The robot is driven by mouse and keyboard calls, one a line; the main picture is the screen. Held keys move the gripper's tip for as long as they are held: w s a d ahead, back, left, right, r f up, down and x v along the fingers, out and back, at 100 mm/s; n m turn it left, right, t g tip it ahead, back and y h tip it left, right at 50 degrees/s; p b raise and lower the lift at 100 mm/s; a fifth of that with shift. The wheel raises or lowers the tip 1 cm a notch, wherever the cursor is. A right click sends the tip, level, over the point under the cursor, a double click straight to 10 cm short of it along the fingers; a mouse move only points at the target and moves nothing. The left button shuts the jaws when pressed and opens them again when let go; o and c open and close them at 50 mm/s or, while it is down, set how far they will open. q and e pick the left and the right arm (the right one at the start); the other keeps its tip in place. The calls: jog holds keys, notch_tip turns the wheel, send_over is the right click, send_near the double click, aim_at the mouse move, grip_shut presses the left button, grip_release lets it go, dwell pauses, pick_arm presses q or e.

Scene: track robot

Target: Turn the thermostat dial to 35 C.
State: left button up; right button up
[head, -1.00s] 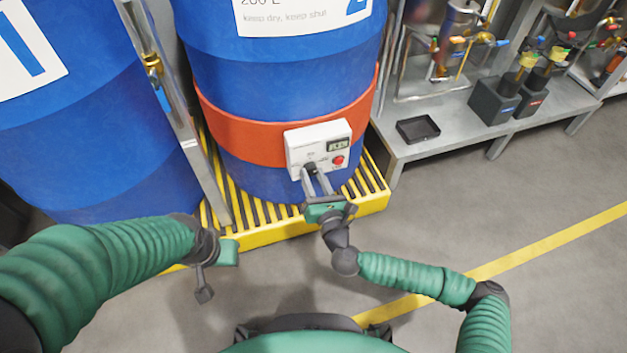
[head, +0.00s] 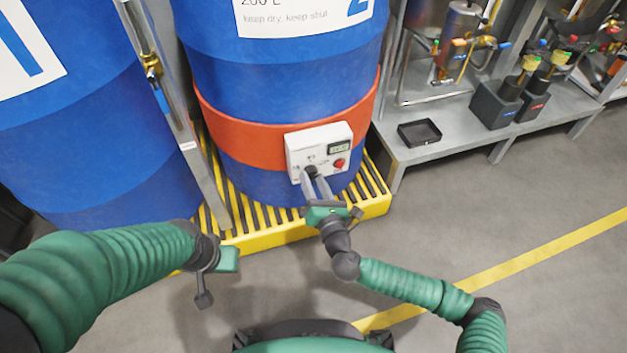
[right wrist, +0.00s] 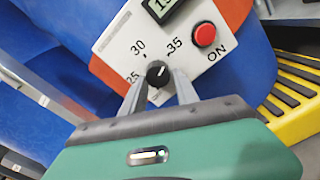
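The white thermostat box (head: 319,146) is mounted on the orange band around the middle blue drum, with a small display (head: 340,148), a red ON button (head: 339,163) and a black dial (head: 310,172). In the right wrist view, the dial (right wrist: 158,73) has a light pointer toward the upper right, on the side of the 35 mark; marks 25 and 30 lie to its left. My right gripper (right wrist: 160,77) has its fingers apart, one on each side of the dial, with a gap visible at the right finger. My left gripper (head: 229,259) hangs away from the box; its fingers are not clear.
The orange band (head: 245,135) circles the drum, which stands on a yellow slatted pallet (head: 262,238). A metal post (head: 190,145) stands left of the drum. A grey bench (head: 450,145) with a black tray (head: 419,132) is at right. The floor in front is clear.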

jog(key=o, duration=0.3)
jog(key=p+v, duration=0.3)
jog(key=v, duration=1.4)
jog(key=shift+w+p, duration=0.1)
jog(key=shift+p, duration=0.25)
